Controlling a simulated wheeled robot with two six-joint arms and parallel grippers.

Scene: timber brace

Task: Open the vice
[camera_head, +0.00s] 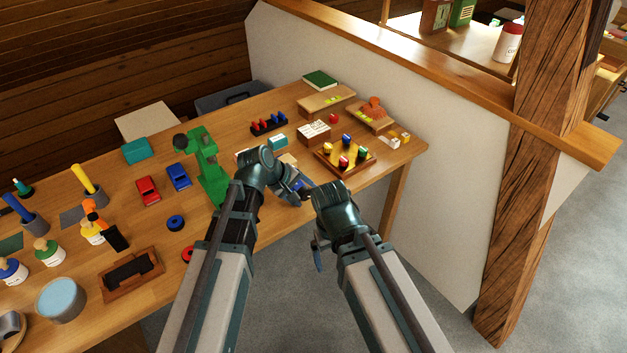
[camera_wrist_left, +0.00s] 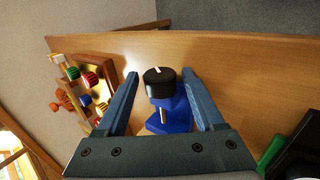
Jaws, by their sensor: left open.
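The vice shows in the left wrist view as a blue body (camera_wrist_left: 172,117) with a round black knob (camera_wrist_left: 159,82) that carries a white mark. It stands near the edge of the wooden table. My left gripper (camera_wrist_left: 160,74) is open, with one finger on each side of the knob; gaps show between the fingers and the knob. In the head view my left gripper (camera_head: 297,188) is over the table's front edge and my arm hides most of the vice. My right gripper (camera_head: 318,254) hangs in front of the table; its fingers are mostly hidden.
A green machine (camera_head: 205,167) stands left of my left arm on the table (camera_head: 205,125). A wooden tray (camera_head: 362,163) with coloured pieces lies to the right. Blue and red toy cars and several cups and bottles fill the left. A pale partition (camera_head: 440,150) borders the table.

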